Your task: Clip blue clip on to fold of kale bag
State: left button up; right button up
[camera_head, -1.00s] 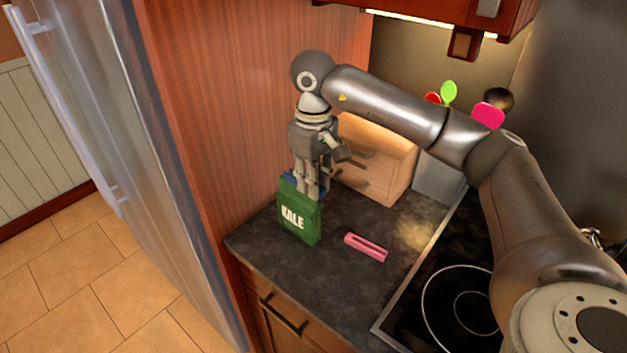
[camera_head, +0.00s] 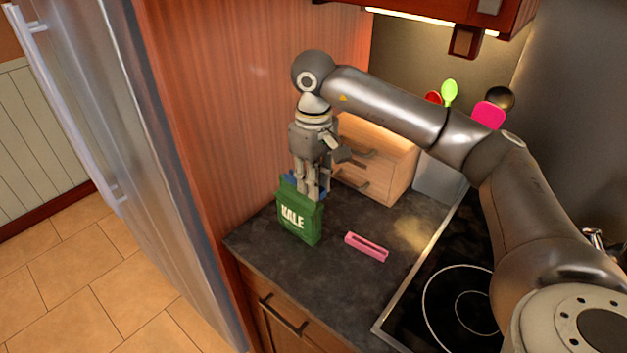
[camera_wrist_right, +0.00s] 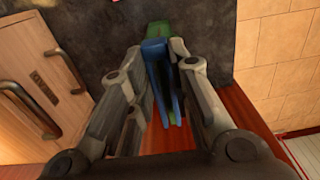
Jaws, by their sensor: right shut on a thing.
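The green kale bag (camera_head: 298,222) stands upright on the dark counter in the head view, with its white lettering facing me. My right gripper (camera_head: 308,196) points down at the top of the bag. It is shut on the blue clip (camera_head: 288,181), which shows just behind the bag's top edge. In the right wrist view the blue clip (camera_wrist_right: 160,70) lies between the fingers, with its two arms slightly apart. A bit of the green bag (camera_wrist_right: 158,29) shows beyond the clip. I cannot tell whether the clip is around the fold. My left gripper is not in view.
A pink clip (camera_head: 366,247) lies on the counter (camera_head: 330,275) right of the bag. A wooden drawer box (camera_head: 385,165) stands behind my right gripper. The tall red wood panel (camera_head: 240,120) is close on the left, and the cooktop (camera_head: 450,290) is at right.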

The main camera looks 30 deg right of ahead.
jog(key=shift+f+b, duration=1.4)
dwell(1.4)
jog(key=o, duration=0.8)
jog(key=shift+c, duration=0.2)
jog(key=o, duration=0.5)
jog(key=shift+r, duration=0.15)
jog(key=shift+r+p, duration=2.5)
jog(key=shift+r, duration=1.4)
